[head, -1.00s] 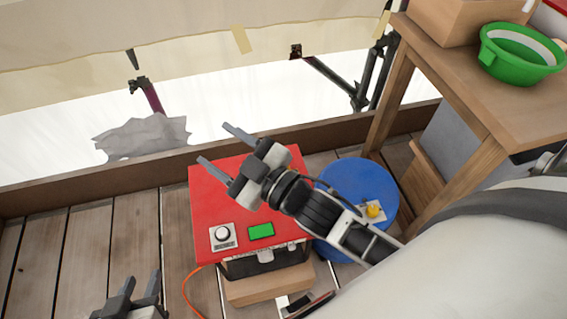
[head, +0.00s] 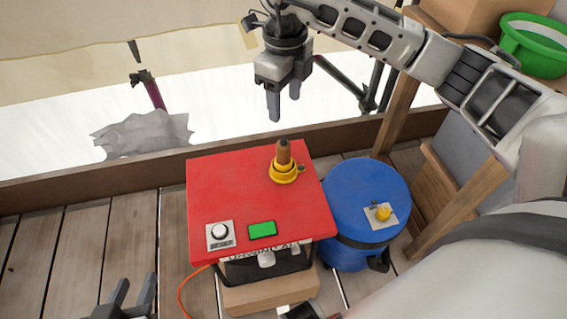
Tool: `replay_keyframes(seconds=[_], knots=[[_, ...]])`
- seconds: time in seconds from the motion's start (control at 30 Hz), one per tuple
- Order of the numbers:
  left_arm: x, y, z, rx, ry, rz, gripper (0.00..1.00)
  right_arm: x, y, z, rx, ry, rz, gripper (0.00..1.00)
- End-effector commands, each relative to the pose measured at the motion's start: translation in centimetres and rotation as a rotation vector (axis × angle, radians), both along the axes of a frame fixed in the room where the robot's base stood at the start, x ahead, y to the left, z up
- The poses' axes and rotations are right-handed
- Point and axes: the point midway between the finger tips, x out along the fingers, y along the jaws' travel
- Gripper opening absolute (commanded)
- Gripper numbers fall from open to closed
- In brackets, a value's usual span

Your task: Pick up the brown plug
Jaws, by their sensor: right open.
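The brown plug (head: 284,152) stands upright in a yellow socket (head: 283,172) on top of the red box (head: 225,185). My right gripper (head: 284,106) is above and a little behind the plug in the head view. Its two fingers point down, apart, with nothing between them. My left gripper (head: 132,294) is at the bottom left edge, low beside the red box. Its two fingers are apart and nothing shows between them; its lower part is cut off by the frame.
The red box carries a white knob (head: 219,232) and a green panel (head: 262,230). A blue drum (head: 350,190) with a yellow knob (head: 383,212) stands to its right. A wooden table with a green basin (head: 530,55) is at the upper right. An orange cable (head: 184,292) runs down the box's left side.

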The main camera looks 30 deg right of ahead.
Motion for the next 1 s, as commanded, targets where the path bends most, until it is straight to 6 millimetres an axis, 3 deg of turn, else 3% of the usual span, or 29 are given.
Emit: replay_keyframes(seconds=[0.4, 0.77, 1.0], knots=[[-0.1, 0.0, -0.6, 0.003, -0.003, -0.004, 0.36, -0.1, 0.1, -8.5, 0.002, 0.004, 0.003, 0.55], [0.0, -0.1, -0.4, 0.002, -0.011, -0.006, 0.36, 0.0, 0.2, -11.1, 0.003, 0.003, 0.003, 0.55], [0.2, -0.2, -1.1, 0.001, 0.001, -0.010, 0.36, 0.0, 0.3, -14.6, 0.003, 0.004, 0.003, 0.55]])
